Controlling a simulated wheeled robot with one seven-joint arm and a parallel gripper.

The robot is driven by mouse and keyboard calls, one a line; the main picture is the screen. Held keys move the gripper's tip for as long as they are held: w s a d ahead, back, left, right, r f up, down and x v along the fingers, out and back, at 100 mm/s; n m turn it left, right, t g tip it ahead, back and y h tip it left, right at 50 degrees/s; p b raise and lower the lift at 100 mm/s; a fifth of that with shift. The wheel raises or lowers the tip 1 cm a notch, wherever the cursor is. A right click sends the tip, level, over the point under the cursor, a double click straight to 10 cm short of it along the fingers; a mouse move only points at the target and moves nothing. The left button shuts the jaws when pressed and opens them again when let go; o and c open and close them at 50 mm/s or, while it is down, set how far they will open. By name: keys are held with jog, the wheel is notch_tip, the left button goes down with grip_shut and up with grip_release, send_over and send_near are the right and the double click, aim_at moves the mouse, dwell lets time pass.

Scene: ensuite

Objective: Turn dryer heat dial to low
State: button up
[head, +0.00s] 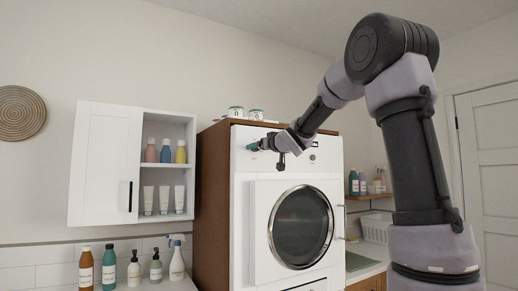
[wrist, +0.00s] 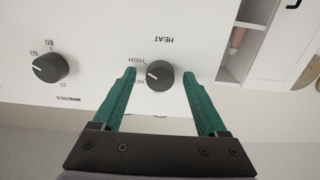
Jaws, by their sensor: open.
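The heat dial (wrist: 160,74) is a round black knob on the white dryer panel, under the upside-down word HEAT in the wrist view. A pale mark on it points left in that view, toward small labels. One label reads HIGH; the others are too small or covered to read surely. My gripper (wrist: 160,90) is open, with its green fingers on either side of the dial. In the head view, my gripper (head: 253,147) is at the upper left of the dryer (head: 258,220), and the dial is hidden.
A black minutes dial (wrist: 50,67) is left of the heat dial in the wrist view. A wall cabinet (head: 105,165) with an open shelf section of bottles hangs left of the dryer. Several bottles stand below it. Two jars (head: 236,112) sit on top of the dryer housing.

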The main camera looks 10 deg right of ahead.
grip_shut()
jog(key=n, duration=2.3)
jog(key=shift+r+n, duration=0.1)
jog(key=shift+n, duration=0.3)
dwell(0.7)
